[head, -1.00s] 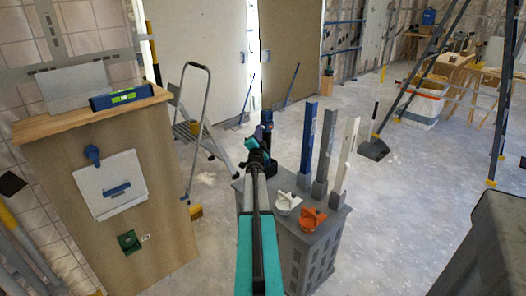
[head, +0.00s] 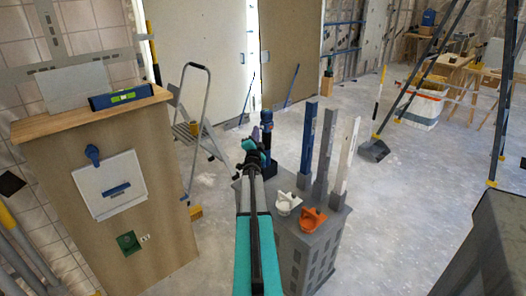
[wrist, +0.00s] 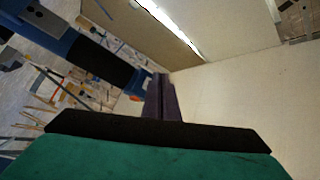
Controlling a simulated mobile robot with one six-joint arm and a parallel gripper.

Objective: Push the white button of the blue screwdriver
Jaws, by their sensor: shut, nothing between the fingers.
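The blue screwdriver (head: 267,122) stands upright at the back left of the grey cabinet top in the head view. Its lower part is partly hidden by my arm. My gripper (head: 255,134) is shut and empty, just left of the screwdriver in that view. In the wrist view, my gripper's purple-grey fingers (wrist: 162,98) point up from the centre. A blue and black cylinder, apparently the screwdriver (wrist: 85,55), slants across the upper left, its end close to the fingertips. I cannot tell whether they touch. I cannot make out the white button clearly.
The grey cabinet (head: 305,255) also carries a white clamp-like part (head: 286,203), an orange one (head: 312,221) and several upright bars. A wooden cabinet (head: 110,190) with a level (head: 121,97) stands left. A stepladder (head: 199,130) stands behind. Open floor lies to the right.

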